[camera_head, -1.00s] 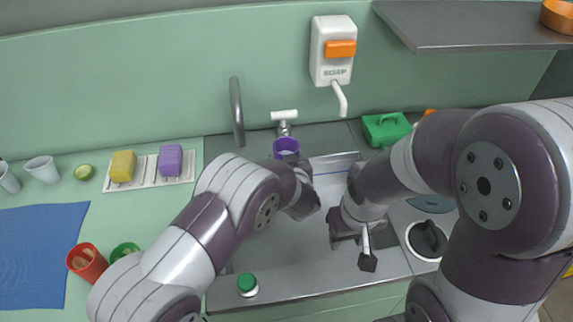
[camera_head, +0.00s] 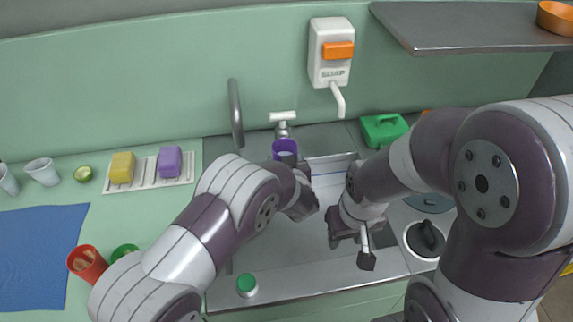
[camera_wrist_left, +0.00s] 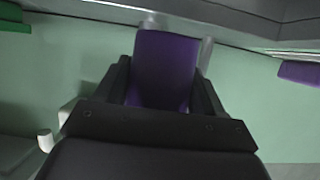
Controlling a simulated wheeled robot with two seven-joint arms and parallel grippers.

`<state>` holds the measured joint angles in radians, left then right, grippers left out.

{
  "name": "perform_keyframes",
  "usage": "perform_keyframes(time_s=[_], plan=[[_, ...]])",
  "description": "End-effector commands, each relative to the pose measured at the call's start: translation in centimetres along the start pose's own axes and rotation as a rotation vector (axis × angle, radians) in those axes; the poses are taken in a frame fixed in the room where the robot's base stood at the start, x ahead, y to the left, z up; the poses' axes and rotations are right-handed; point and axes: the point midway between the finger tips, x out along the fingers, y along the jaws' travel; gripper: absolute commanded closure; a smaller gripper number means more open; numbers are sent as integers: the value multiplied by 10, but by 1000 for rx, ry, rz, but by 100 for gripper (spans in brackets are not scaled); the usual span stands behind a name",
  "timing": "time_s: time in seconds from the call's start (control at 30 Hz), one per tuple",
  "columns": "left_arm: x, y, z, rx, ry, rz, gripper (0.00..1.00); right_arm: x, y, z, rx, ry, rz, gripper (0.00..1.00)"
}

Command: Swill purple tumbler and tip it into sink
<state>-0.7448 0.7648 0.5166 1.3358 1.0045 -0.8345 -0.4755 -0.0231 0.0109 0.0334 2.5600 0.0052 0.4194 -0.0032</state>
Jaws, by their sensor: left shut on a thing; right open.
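The purple tumbler (camera_head: 285,148) is in the head view, under the white tap (camera_head: 283,124) at the back of the sink (camera_head: 270,240). Its rim faces up and it looks about upright. My left gripper (camera_wrist_left: 163,88) is shut on the tumbler, which fills the space between its two fingers in the left wrist view (camera_wrist_left: 166,65). In the head view the left wrist hides part of that grip. My right gripper (camera_head: 366,250) is open and empty above the right side of the sink. Water in or from the tap cannot be made out.
A white soap dispenser (camera_head: 331,55) hangs on the wall above the sink. A yellow sponge (camera_head: 122,167) and a purple sponge (camera_head: 169,161) lie on a rack at left. A red cup (camera_head: 87,263) stands front left. A green box (camera_head: 384,129) is back right.

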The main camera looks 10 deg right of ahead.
Motion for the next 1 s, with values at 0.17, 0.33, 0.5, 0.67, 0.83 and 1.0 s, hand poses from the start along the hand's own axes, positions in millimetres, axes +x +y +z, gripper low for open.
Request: perform_keyframes(time_s=[0.17, 0.33, 0.5, 0.67, 0.83, 1.0], plan=[[-2, -15, -1, -2, 1, -1, 73, -2, 0, 0, 0, 0, 0, 56], [-16, -14, 3, 0, -1, 1, 73, -9, 0, -1, 0, 0, 0, 56], [-19, -7, 7, -2, 2, 1, 73, -9, 0, -1, 0, 0, 0, 56], [-19, 6, 7, -2, 1, 1, 73, -10, 0, -1, 0, 0, 0, 56], [-19, 6, 7, -1, 1, 0, 73, -10, 0, -1, 0, 0, 0, 56], [-26, 6, -10, -2, 1, 0, 73, -27, 0, -3, 0, 0, 0, 56]])
